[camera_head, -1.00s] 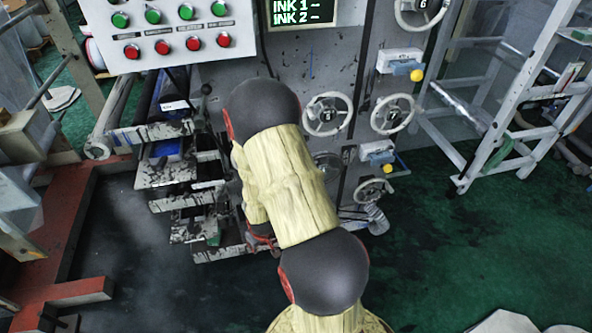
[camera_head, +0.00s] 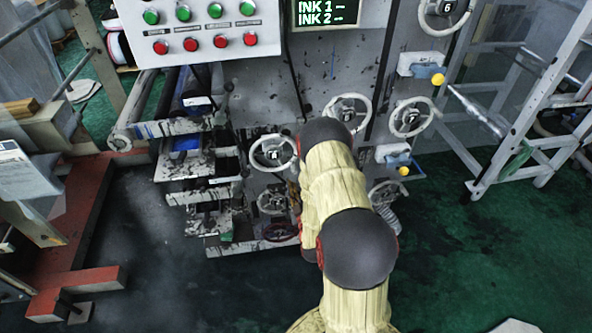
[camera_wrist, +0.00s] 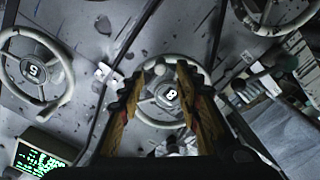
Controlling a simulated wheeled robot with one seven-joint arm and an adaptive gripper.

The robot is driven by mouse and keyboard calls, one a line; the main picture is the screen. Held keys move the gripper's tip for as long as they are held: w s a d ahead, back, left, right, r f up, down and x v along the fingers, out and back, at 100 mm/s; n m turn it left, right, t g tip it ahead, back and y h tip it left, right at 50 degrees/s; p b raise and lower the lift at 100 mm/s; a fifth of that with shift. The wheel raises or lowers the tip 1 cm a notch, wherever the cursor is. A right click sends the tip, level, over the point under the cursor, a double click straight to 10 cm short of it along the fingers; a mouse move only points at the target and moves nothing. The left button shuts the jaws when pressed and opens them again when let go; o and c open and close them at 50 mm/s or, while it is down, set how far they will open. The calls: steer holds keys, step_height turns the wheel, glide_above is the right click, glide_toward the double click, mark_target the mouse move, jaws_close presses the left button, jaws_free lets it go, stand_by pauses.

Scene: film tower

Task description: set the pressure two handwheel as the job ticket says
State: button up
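Several grey handwheels with small number windows are on the machine front: an upper right one reading 6 (camera_head: 445,9), a middle one (camera_head: 350,98), a right one (camera_head: 412,117) and a left one (camera_head: 272,153). I cannot tell which is pressure two. My gripper (camera_wrist: 160,72) is hidden behind my arm in the head view. In the wrist view its two fingers are apart, one on each side of a handwheel whose window seems to read 8 (camera_wrist: 170,95). Contact with the wheel is unclear. Another wheel (camera_wrist: 36,70) seems to read 5. No legible job ticket shows.
A screen (camera_head: 325,14) lists INK 1 and INK 2, with dashes. A panel of green and red buttons (camera_head: 200,28) is beside it. Yellow-knobbed fittings (camera_head: 420,66) sit between wheels. A pale ladder-like frame (camera_head: 510,115) stands right. Green floor (camera_head: 470,260) is open at lower right.

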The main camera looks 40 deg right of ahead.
mark_target(294, 169)
steer(key=b+x, duration=0.1)
steer(key=x, duration=0.6)
steer(key=shift+w+d, duration=0.1)
steer(key=shift+w, duration=0.15)
steer(key=shift+c, duration=0.3)
steer(key=c, duration=0.7)
jaws_close()
